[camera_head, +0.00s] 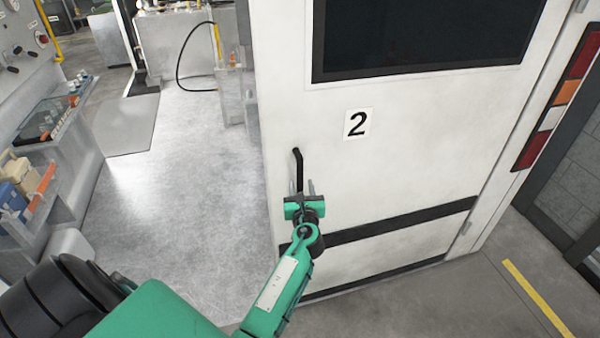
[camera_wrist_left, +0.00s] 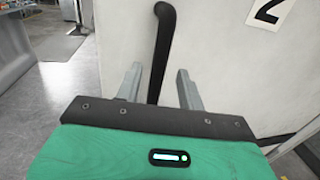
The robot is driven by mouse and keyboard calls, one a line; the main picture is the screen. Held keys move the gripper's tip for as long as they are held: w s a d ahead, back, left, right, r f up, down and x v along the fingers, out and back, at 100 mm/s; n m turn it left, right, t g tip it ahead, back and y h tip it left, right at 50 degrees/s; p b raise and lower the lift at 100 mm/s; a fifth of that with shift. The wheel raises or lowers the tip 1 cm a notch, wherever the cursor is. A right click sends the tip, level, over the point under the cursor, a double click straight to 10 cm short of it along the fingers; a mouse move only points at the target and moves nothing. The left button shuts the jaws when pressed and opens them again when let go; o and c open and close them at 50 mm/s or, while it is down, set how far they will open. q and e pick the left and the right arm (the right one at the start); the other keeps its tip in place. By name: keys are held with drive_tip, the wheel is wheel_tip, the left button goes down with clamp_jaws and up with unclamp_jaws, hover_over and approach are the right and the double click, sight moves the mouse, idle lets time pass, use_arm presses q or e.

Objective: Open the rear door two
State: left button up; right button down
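Rear door two (camera_head: 400,170) is a white panel with a black "2" label (camera_head: 357,124), a dark window and a black stripe. Its left edge stands clear, with open floor beyond it. Its black upright handle (camera_head: 298,165) is near that left edge. My left gripper (camera_head: 305,188) is at the lower part of the handle. In the left wrist view, the gripper's two fingers (camera_wrist_left: 159,72) are apart, one on each side of the black handle (camera_wrist_left: 163,40). I cannot tell whether either finger touches it. My right gripper is not in view.
A grey bench (camera_head: 60,150) with tools and bins stands along the left. A hose (camera_head: 180,70) and equipment are at the back. The pale floor (camera_head: 185,170) left of the door is mostly clear. A red and orange light strip (camera_head: 560,95) is right of the door.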

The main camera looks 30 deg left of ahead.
sight(300, 177)
use_arm(q)
drive_tip(key=x, duration=0.5)
drive_tip(key=shift+w+a+p, duration=0.25)
drive_tip(key=shift+w+p, duration=0.05)
drive_tip(key=shift+c, duration=0.5)
clamp_jaws()
